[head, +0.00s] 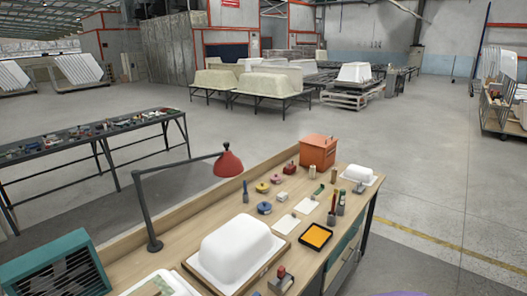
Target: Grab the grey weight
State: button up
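My gripper is not in view. A small grey upright cylinder (341,202) stands on the wooden workbench (190,238), near its right edge. Another small grey piece (359,187) sits beside the small white tub shell (359,174) at the bench's far right corner. Either could be the grey weight; they are too small to tell. A greyish block with a red top (281,279) is at the bench's front edge.
The bench also holds a large white tub shell (236,248), a red lamp (228,165), an orange box (318,151), a yellow-orange pad (316,236) and several small coloured items. Floor right of the bench is clear.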

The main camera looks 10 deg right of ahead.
aim_at(358, 190)
jog(key=i+l, duration=0.25)
jog(key=l, duration=0.25)
jog(key=i+l, duration=0.3)
jog(key=l, duration=0.2)
jog(key=i+l+u, duration=0.1)
jog(key=i+l, duration=0.15)
jog(key=l, duration=0.2)
jog(key=i+l, duration=0.3)
jog(key=l, duration=0.2)
jog(key=i+l, duration=0.25)
jog(key=l, duration=0.25)
jog(key=i+l+u, duration=0.1)
jog(key=i+l, duration=0.15)
jog(key=l, duration=0.3)
jog(key=i+l, duration=0.25)
jog(key=l, duration=0.25)
jog(key=i+l, duration=0.2)
jog(key=l, duration=0.35)
